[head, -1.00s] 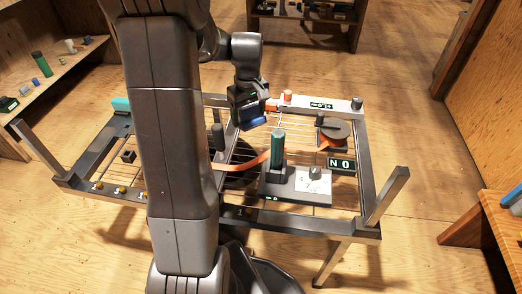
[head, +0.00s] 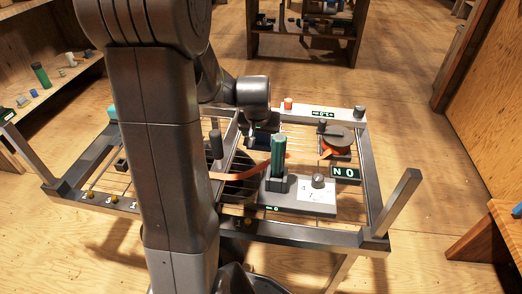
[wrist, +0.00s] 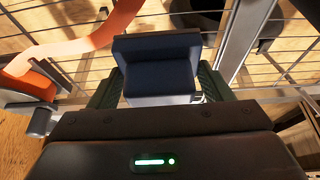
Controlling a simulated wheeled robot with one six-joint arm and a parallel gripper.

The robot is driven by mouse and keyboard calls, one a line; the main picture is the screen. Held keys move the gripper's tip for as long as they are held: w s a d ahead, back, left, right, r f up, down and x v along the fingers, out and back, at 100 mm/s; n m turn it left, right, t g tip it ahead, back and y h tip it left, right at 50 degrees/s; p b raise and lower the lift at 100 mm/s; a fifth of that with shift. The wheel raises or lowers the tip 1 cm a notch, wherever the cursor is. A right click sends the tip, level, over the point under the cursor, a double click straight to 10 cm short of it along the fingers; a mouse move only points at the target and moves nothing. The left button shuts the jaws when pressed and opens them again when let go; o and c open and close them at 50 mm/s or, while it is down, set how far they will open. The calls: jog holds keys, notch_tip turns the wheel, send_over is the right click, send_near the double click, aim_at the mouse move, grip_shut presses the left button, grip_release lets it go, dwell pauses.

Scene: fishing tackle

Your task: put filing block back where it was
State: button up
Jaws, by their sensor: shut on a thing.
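The filing block is a dark blue block with a raised step along one edge. In the wrist view the filing block (wrist: 158,75) sits between the green fingers of my gripper (wrist: 158,88), which is shut on it. In the head view my gripper (head: 258,132) is over the back middle of the wire-topped bench (head: 320,238), behind the green cylinder. The block (head: 262,142) shows there only as a small dark patch, partly hidden by my arm. I cannot tell whether it touches anything below.
A green upright cylinder (head: 278,153) stands on a grey base in front of my gripper. An orange strip (head: 235,175) curves across the wires. A dark round reel (head: 337,138) and a dark sign (head: 345,173) are at right. My column hides the bench's left middle.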

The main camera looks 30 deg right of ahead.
aim_at(260, 141)
notch_tip(260, 141, down, 5)
jog(key=shift+r+b, duration=0.1)
jog(key=shift+b, duration=0.8)
jog(key=o, duration=0.9)
jog(key=shift+o, duration=0.2)
jog(key=shift+r, duration=0.1)
jog(key=shift+a+r+p, duration=0.1)
jog(key=shift+r+p, duration=0.2)
jog(key=shift+r, duration=0.1)
jog(key=p+v, duration=0.3)
jog(key=v, duration=0.8)
jog(key=shift+p, duration=0.35)
jog(key=shift+o, duration=0.5)
jog(key=shift+s+a, duration=0.1)
